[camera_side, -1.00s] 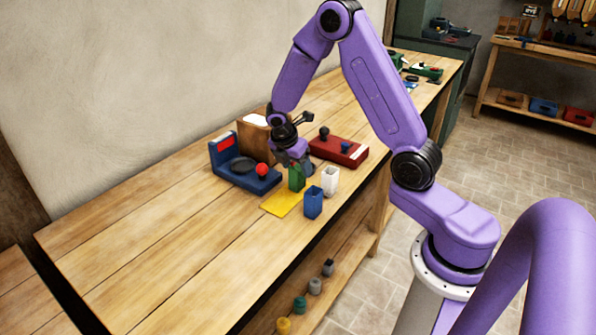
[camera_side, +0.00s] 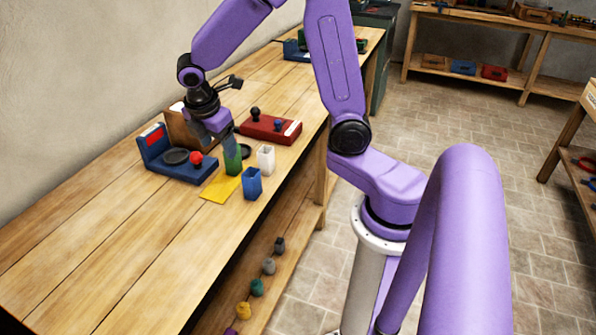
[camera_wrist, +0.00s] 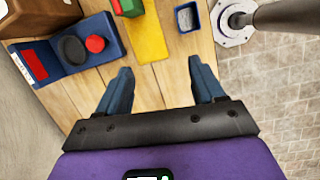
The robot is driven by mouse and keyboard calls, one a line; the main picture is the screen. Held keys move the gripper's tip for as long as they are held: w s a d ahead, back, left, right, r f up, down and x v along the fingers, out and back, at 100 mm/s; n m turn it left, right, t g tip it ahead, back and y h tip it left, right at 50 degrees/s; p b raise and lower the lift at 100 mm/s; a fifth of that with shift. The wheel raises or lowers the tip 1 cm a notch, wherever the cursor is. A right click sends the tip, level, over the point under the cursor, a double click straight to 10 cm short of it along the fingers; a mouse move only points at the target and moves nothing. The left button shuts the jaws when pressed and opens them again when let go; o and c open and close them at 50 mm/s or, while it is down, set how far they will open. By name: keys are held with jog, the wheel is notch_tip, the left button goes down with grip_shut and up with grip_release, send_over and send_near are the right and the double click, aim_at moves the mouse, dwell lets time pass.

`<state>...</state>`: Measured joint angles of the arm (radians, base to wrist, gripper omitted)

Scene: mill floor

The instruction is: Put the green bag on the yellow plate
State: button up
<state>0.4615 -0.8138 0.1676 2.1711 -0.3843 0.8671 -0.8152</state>
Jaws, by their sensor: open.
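The green bag (camera_side: 232,161) stands upright at the far end of the flat yellow plate (camera_side: 217,190) on the bench. I cannot tell whether it rests on the plate or just behind it. In the wrist view the green bag (camera_wrist: 128,7) is cut by the top edge, and the yellow plate (camera_wrist: 149,40) lies below it. My gripper (camera_side: 226,132) is just above and behind the bag in the side view, partly overlapping its top. In the wrist view my gripper (camera_wrist: 160,66) has its fingers wide apart with only bench between them.
A blue device with a red ball (camera_side: 180,165) is to the left. A red box with knobs (camera_side: 270,128) is behind. The near-left bench top is clear.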

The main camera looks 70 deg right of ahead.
jog(key=s+a+r+m+y, duration=0.1)
jog(key=s+a+m, duration=0.1)
jog(key=s, duration=1)
jog(key=s+a+r+m+y, duration=0.1)
jog(key=s+a, duration=0.4)
jog(key=s, duration=0.7)
jog(key=shift+r+m+g+y, duration=0.3)
jog(key=shift+r+m+y, duration=0.1)
jog(key=shift+y, duration=0.4)
